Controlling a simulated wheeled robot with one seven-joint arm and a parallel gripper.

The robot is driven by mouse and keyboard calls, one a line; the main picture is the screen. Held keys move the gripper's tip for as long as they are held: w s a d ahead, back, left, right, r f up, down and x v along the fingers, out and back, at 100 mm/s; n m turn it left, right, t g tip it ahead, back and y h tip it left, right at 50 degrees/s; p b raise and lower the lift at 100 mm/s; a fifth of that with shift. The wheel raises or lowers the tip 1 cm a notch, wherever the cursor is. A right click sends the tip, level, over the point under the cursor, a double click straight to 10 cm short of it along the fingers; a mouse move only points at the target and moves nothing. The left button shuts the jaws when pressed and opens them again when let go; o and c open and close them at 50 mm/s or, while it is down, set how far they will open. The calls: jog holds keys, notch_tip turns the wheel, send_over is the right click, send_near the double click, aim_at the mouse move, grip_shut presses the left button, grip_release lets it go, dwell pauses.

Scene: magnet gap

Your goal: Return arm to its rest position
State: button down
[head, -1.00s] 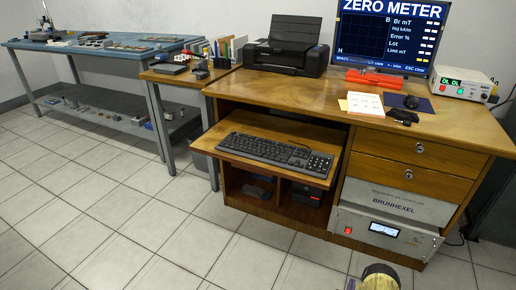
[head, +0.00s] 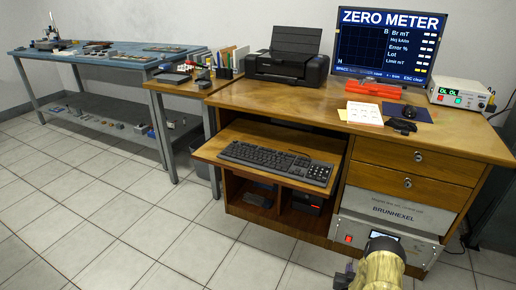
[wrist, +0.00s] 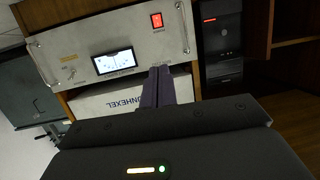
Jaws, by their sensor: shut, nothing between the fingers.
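My gripper (wrist: 160,72) is in the wrist view, its two dark purple fingers together with nothing between them. The fingers overlap the BRUNHEXEL panel and the metal unit with the lit meter in that picture; I cannot tell how far away they are. My gripper's fingers do not show in the head view.
The wooden desk (head: 262,95) has its keyboard (head: 275,162) tray pulled out. A monitor (head: 388,45), printer (head: 287,57) and power supply (head: 460,93) stand on top. The metal unit (head: 400,236) is low at right; it also shows in the wrist view (wrist: 110,40). Tiled floor is clear at left.

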jog(key=w+a+r+n+g+y+p, duration=0.1)
jog(key=w+a+r, duration=0.1)
jog(key=r, duration=0.5)
jog(key=w+a+r+n+g+y, duration=0.1)
jog(key=w+a+r, duration=0.15)
jog(key=r, duration=0.45)
jog(key=s+a+r+g+y+p, duration=0.1)
jog(key=s+a+r+g, duration=0.15)
jog(key=r, duration=0.35)
jog(key=s+a+r+g+y+p, duration=0.1)
jog(key=s+a+r, duration=0.1)
jog(key=a+r, duration=0.3)
jog(key=s+a+r+n+g+p, duration=0.1)
jog(key=s+a+r+g, duration=0.25)
jog(key=s+r, duration=0.75)
jog(key=s+a+r+n+g+p, duration=0.15)
jog(key=s+a+r, duration=0.5)
jog(key=s, duration=0.75)
notch_tip(320, 180, up, 39)
jog(key=d+p, duration=0.1)
jog(key=p, duration=3.7)
jog(key=shift+s+m+g+y, duration=0.2)
jog(key=shift+m+g+y, duration=0.15)
jog(key=shift+g+y, duration=0.1)
jog(key=shift+d, duration=0.1)
